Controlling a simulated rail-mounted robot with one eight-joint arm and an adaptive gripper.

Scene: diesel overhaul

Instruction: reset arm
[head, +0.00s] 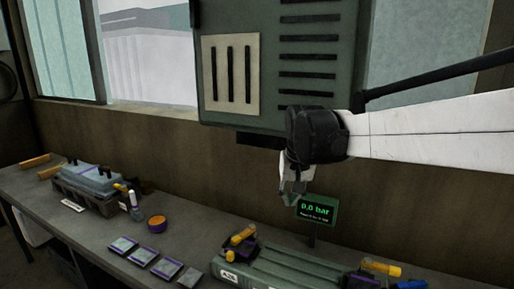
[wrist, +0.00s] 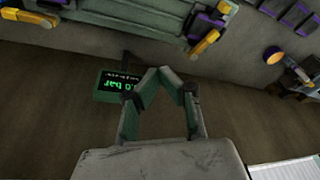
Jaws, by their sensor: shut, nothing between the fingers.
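My gripper (head: 290,200) hangs from my white arm, which comes in from the right in the head view. It is above the back of the bench, just left of a small green display (head: 317,210) reading 0.0 bar. In the wrist view my gripper's fingers (wrist: 167,72) meet at their tips with nothing between them. The display (wrist: 117,86) shows upside down there, close to the left finger. The gripper appears apart from the bench.
A long green unit (head: 290,268) with yellow-handled clamps lies at the bench front. Several flat purple-edged plates (head: 145,254), an orange round part (head: 157,222) and a grey crate (head: 88,190) sit leftward. A large vented green box (head: 290,60) hangs above my gripper.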

